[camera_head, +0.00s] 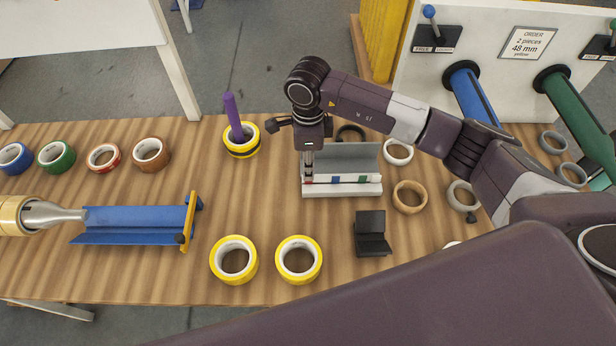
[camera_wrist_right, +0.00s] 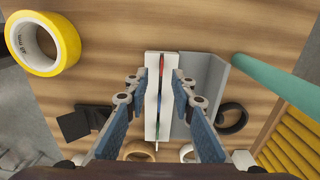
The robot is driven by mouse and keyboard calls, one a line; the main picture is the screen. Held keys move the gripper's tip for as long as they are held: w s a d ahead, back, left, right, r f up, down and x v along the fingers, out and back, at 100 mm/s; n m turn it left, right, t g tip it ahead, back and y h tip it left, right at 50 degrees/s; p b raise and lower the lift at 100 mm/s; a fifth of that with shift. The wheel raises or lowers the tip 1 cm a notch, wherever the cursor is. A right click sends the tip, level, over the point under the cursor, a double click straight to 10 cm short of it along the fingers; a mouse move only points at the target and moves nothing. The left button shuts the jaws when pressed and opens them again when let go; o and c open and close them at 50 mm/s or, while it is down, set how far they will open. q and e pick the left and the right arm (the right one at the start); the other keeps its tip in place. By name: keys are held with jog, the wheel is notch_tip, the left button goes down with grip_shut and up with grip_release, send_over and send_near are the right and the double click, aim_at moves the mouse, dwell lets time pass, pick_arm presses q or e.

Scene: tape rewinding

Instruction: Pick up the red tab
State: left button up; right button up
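The red tab (camera_wrist_right: 161,63) stands in a slot of the white holder (camera_head: 345,190), at the left end in the head view. A green tab (camera_head: 362,180) and a blue tab (camera_head: 335,180) sit farther right along the same slot. My right gripper (camera_head: 308,178) points down over the holder's left end. In the right wrist view its two fingers (camera_wrist_right: 160,75) are apart, one on each side of the slot, with the red tab between their tips. Contact with the tab cannot be seen. My left gripper is not in view.
A grey angled plate (camera_head: 355,155) stands behind the holder. A black stand (camera_head: 371,235) is in front. Tape rolls lie around, including a yellow roll (camera_head: 299,260) and a tan roll (camera_head: 409,197). A purple stick (camera_head: 232,112) rises from another yellow roll. A blue trough (camera_head: 135,222) is left.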

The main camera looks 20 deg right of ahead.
notch_tip(320, 180, down, 4)
jog(key=shift+r+p, duration=0.2)
jog(key=shift+p, duration=0.7)
jog(key=shift+w+d+f, duration=0.1)
jog(key=shift+f, duration=0.55)
grip_shut()
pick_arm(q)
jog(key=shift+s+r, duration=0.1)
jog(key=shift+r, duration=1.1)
